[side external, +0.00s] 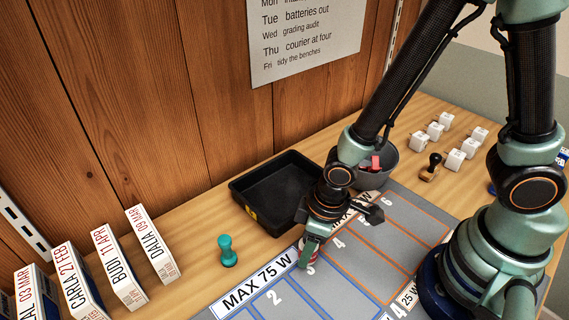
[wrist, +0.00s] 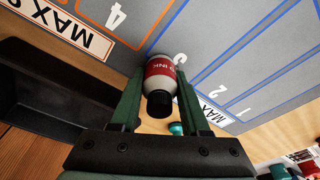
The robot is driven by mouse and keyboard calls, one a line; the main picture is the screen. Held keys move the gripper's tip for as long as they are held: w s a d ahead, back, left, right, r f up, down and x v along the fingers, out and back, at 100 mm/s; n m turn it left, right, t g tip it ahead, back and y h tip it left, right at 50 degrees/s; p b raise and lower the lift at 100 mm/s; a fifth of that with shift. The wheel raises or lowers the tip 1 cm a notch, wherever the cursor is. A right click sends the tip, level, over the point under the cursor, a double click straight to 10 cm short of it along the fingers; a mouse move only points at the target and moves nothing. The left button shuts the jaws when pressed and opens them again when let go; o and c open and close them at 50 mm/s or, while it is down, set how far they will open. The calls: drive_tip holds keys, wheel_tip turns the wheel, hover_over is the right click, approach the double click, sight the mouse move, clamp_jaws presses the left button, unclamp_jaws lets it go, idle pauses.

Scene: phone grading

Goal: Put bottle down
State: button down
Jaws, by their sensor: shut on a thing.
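The ink bottle, white with a red label and a black cap, is between my two green fingers in the wrist view (wrist: 160,72). Its base end is near the blue lines by the number 3 on the grey mat (wrist: 205,35). In the side view my gripper (side external: 308,258) points down at the mat's left end, close to the MAX 75 W strip (side external: 258,287). Only a little of the bottle (side external: 312,268) shows there, as the fingers hide most of it. My gripper is shut on the bottle. I cannot tell whether its base touches the mat.
A black tray (side external: 240,188) lies just behind my gripper. A grey bin (side external: 388,172) with red things stands to its right. A teal stamp (side external: 226,252) and a row of labelled boxes (side external: 118,268) are at left. White cubes (side external: 456,159) and a dark stamp (side external: 431,168) are at right.

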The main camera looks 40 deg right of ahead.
sight(317, 256)
drive_tip(key=shift+c, duration=1.9)
unclamp_jaws()
drive_tip(key=shift+f, duration=0.1)
wheel_tip(317, 256, up, 12)
drive_tip(key=s+d, duration=0.1)
drive_tip(key=s, duration=0.1)
drive_tip(key=w+d+r+m+t, duration=0.2)
drive_tip(key=d+r+m, duration=0.1)
drive_tip(key=d+r, duration=0.3)
drive_tip(key=w+d+r+m+t+h, duration=0.1)
drive_tip(key=w+d+r+m+t, duration=0.1)
drive_tip(key=d+r, duration=0.4)
drive_tip(key=w+d+m, duration=0.1)
drive_tip(key=d, duration=0.2)
